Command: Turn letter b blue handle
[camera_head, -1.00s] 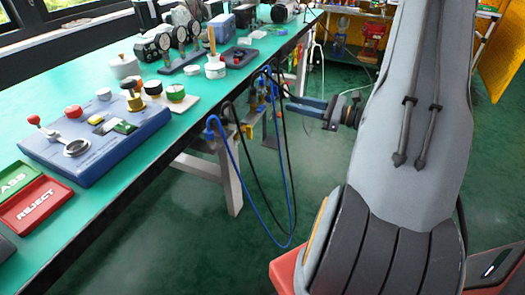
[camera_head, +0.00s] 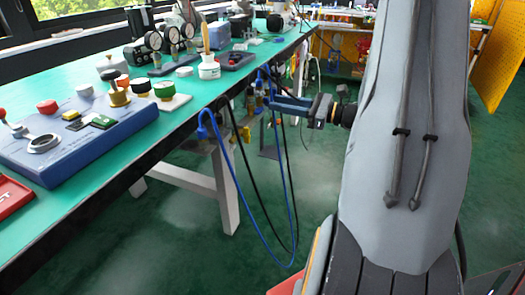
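My gripper (camera_head: 274,103) is in the middle of the head view, beside the table's front edge and pointing left. Its blue-grey fingers reach toward valve-like fittings (camera_head: 258,101) with yellow and blue parts below the table edge. The fingertips are small and overlap the hoses and fittings behind, so I cannot tell whether they are apart or touch anything. I cannot make out a letter b or single out its blue handle. A blue hose end (camera_head: 204,119) shows at the table's front edge, left of the gripper.
The green-topped table (camera_head: 105,205) runs along the left, with a blue control box (camera_head: 85,150), gauges (camera_head: 154,41) and a white jar (camera_head: 209,70). A blue hose (camera_head: 246,211) and a black hose hang in loops before the table leg (camera_head: 226,190). Floor below is open.

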